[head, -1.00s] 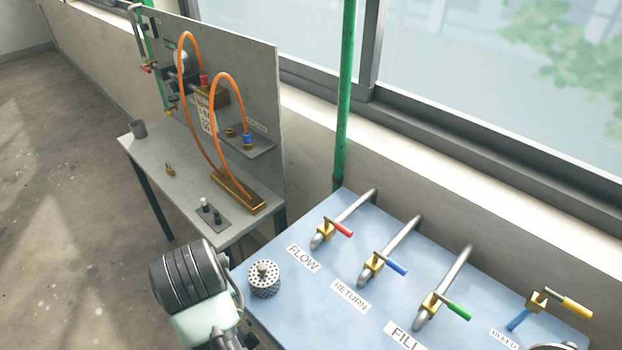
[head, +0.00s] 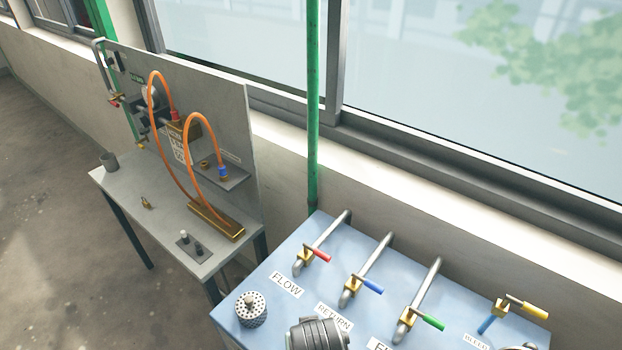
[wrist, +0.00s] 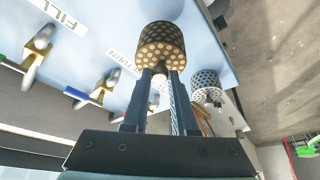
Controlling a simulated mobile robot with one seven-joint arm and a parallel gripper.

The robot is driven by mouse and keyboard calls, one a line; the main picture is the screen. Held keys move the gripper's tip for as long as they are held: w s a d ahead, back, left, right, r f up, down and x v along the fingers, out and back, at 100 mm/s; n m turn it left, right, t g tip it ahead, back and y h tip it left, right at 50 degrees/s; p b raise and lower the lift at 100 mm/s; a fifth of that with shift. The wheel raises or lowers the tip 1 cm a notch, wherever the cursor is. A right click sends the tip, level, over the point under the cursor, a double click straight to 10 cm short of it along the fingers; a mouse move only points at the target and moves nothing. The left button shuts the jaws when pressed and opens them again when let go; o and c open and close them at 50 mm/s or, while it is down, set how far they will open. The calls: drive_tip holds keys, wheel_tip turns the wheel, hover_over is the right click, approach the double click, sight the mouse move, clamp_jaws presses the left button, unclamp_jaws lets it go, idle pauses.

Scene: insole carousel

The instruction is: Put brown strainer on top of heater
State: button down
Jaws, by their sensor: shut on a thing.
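My gripper (wrist: 160,76) is shut on the brown strainer (wrist: 162,46), a short perforated cylinder, gripped by its small knob in the wrist view. The strainer appears over the blue top, but I cannot tell whether it touches it.
A grey bench (head: 160,222) with orange hoses (head: 193,150) stands at the left. A green vertical pipe (head: 312,120) rises behind.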

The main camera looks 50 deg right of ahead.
drive_tip(key=shift+f, duration=1.55)
drive_tip(key=shift+f, duration=0.15)
drive_tip(key=c, duration=0.7)
unclamp_jaws()
